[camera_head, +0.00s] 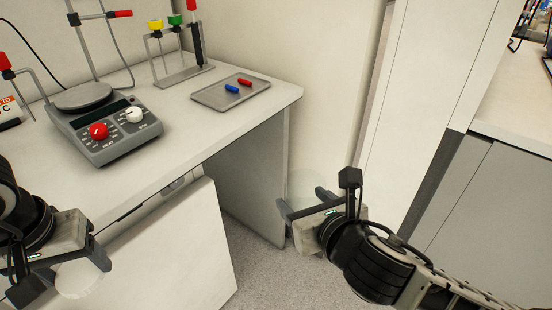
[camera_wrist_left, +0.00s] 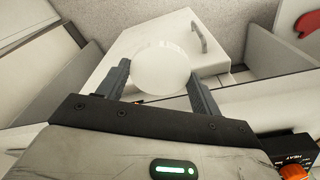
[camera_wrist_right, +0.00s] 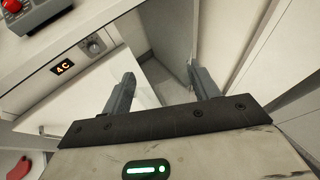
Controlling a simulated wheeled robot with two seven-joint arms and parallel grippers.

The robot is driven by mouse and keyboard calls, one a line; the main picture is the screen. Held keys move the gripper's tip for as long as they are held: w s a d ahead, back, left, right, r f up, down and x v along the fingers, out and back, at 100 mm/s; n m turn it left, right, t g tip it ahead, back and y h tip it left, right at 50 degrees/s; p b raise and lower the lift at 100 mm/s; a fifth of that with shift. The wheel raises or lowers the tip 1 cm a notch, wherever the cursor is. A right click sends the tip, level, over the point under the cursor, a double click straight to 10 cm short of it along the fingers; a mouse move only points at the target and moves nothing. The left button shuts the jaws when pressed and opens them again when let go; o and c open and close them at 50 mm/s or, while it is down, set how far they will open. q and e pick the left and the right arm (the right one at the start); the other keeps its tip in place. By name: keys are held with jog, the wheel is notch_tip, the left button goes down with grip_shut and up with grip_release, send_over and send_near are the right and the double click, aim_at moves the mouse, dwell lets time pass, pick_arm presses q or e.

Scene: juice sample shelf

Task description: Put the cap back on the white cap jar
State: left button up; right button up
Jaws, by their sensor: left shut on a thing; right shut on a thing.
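My left gripper (camera_head: 82,262) is at the lower left, in front of the bench, shut on a pale round thing (camera_head: 80,280). In the left wrist view this thing is a white disc (camera_wrist_left: 160,68) between the fingers; I cannot tell whether it is the cap or the jar. My right gripper (camera_head: 298,208) is out past the bench's right end, shut on a faint, see-through thing that blends with the background; its shape is unclear. In the right wrist view the fingers (camera_wrist_right: 160,85) stand apart around it. The two grippers are well apart.
The bench (camera_head: 205,125) holds a hotplate stirrer (camera_head: 110,130), a rack with coloured clamps (camera_head: 180,75) and a grey tray (camera_head: 212,100) with a blue and a red piece. A white door or drawer front (camera_head: 185,255) stands out below. Open floor (camera_head: 255,270) lies between the arms.

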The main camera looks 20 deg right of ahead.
jog(key=a+n+g+y, duration=0.3)
jog(key=a+n+y, duration=0.4)
jog(key=a, duration=0.6)
jog(key=shift+w+a+r+n+y, duration=0.35)
jog(key=shift+w+r+n+y, duration=0.1)
jog(key=shift+y, duration=0.35)
pick_arm(q)
jog(key=d+r+n, duration=0.1)
jog(key=d+r, duration=0.4)
jog(key=d, duration=0.2)
jog(key=d+r+n, duration=0.2)
jog(key=d+r, duration=0.3)
jog(key=d, duration=0.3)
jog(key=w+d+r+n, duration=0.1)
jog(key=d+r, duration=0.3)
jog(key=d, duration=0.4)
jog(key=shift+d+r+n+y, duration=0.3)
jog(key=shift+r+n, duration=0.1)
jog(key=shift+n, duration=0.2)
jog(key=shift+w+f, duration=0.1)
jog(key=shift+f, duration=1.95)
jog(key=shift+f, duration=0.1)
jog(key=shift+f, duration=0.8)
